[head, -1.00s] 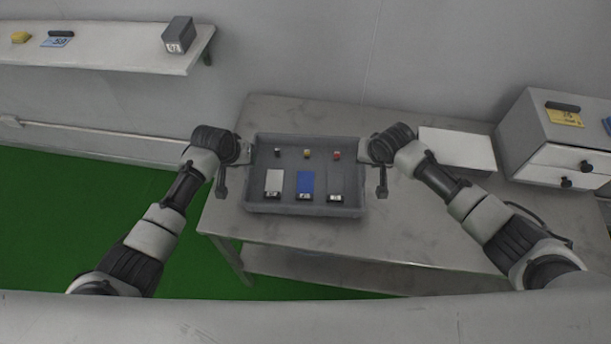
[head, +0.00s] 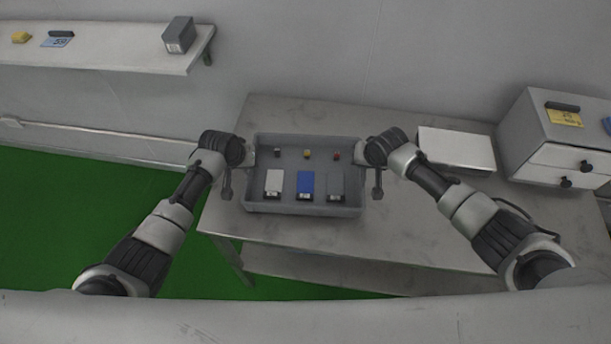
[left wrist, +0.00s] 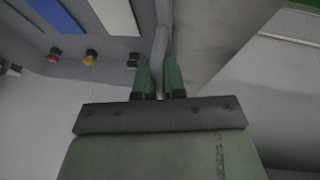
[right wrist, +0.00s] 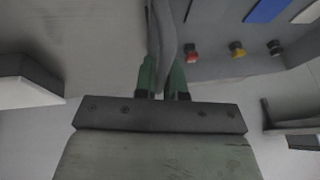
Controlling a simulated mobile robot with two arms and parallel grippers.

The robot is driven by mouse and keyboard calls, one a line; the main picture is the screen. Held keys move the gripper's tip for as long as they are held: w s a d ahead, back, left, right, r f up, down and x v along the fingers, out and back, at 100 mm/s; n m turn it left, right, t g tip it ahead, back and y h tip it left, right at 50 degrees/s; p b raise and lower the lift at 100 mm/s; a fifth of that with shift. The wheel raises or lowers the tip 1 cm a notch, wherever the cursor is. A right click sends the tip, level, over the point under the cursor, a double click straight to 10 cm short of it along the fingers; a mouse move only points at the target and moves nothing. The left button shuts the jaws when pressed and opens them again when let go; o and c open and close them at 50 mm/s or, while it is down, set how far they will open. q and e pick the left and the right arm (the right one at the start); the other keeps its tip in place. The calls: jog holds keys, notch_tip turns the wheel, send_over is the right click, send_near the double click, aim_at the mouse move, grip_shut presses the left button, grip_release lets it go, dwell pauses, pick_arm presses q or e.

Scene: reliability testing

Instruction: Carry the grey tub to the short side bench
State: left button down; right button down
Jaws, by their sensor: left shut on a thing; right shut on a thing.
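The grey tub (head: 300,209) sits on the grey metal table. Inside it are a white block (head: 273,182), a blue block (head: 305,184) and a grey block (head: 335,185), with three small buttons behind them. My left gripper (head: 249,155) is shut on the tub's left wall; the left wrist view shows the wall between its green fingers (left wrist: 158,78). My right gripper (head: 363,153) is shut on the right wall, as the right wrist view shows between its fingers (right wrist: 162,78). I cannot tell whether the tub is lifted off the table.
The metal table (head: 400,235) has a flat white box (head: 455,149) and a drawer cabinet (head: 550,140) at its right. A wall shelf (head: 120,55) at upper left holds a dark grey box (head: 178,35) and a yellow item (head: 20,37). Green floor (head: 80,210) is open at left.

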pick_arm(q)
jog(key=shift+r, duration=0.15)
pick_arm(e)
jog(key=shift+r, duration=0.15)
